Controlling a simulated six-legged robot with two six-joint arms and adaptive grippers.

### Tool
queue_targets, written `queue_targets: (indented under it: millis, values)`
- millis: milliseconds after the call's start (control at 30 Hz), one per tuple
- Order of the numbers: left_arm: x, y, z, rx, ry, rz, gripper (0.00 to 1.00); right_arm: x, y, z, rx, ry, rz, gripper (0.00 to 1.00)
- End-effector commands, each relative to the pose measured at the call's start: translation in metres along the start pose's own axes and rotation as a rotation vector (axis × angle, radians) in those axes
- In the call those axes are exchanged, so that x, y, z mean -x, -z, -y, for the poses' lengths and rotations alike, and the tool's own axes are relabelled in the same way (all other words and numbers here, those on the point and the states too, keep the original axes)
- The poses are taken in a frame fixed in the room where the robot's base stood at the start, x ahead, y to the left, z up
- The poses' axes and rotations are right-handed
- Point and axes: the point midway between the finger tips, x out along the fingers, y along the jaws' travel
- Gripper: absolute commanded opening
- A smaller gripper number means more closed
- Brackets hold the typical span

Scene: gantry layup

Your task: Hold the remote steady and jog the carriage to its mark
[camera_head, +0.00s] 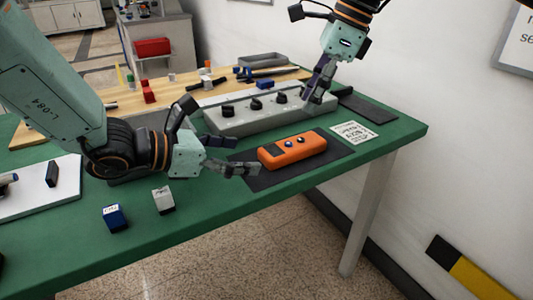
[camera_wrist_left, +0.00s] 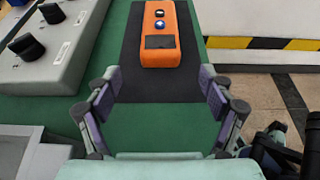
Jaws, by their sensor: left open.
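The orange remote (camera_head: 292,149) lies on a dark mat (camera_head: 262,179) on the green table. It has a dark display and two small buttons, one blue and one white, clear in the left wrist view (camera_wrist_left: 160,25). My left gripper (camera_head: 240,157) is open just left of the remote, its fingers apart and empty. In the left wrist view the fingers (camera_wrist_left: 160,104) point at the remote's near end without touching it. My right gripper (camera_head: 316,96) is at the right end of the grey control box (camera_head: 240,126); its finger opening is unclear. I cannot make out the carriage or its mark.
The control box has several black knobs and stands behind the remote. A printed card (camera_head: 353,132) lies right of the mat. A blue block (camera_head: 115,218) and a grey-white block (camera_head: 164,200) stand near the front edge. The green front strip between blocks and mat is clear.

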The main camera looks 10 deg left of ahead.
Motion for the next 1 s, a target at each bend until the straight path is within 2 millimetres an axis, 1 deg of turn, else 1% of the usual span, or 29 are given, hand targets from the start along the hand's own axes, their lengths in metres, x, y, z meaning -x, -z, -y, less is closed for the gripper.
queue_targets:
  millis: [33,300,500,700,933,967,1000]
  values:
    - [-0.007,-0.001,0.0,-0.009,0.001,-0.004,0.81,0.0,0.0,0.0,0.0,0.0,0.0,0.38]
    - [-0.04,-0.002,0.0,-0.009,0.002,-0.002,0.81,0.0,0.0,0.0,0.0,0.0,0.0,0.38]
    - [-0.061,-0.002,0.0,-0.008,0.001,-0.001,0.81,0.0,0.0,0.0,0.0,0.0,0.0,0.38]
    - [-0.069,-0.003,0.0,-0.006,0.001,0.001,0.81,0.0,0.0,0.0,0.0,0.0,0.0,0.38]
    - [-0.07,-0.003,0.0,-0.005,0.0,0.002,0.81,0.0,0.0,0.0,0.0,0.0,0.0,0.38]
    - [-0.07,-0.003,0.0,-0.005,0.0,0.002,0.8,0.0,0.0,0.0,0.0,0.0,0.0,0.38]
    - [-0.07,-0.003,0.0,-0.005,0.0,0.002,0.77,0.0,0.0,0.0,0.0,0.0,0.0,0.38]
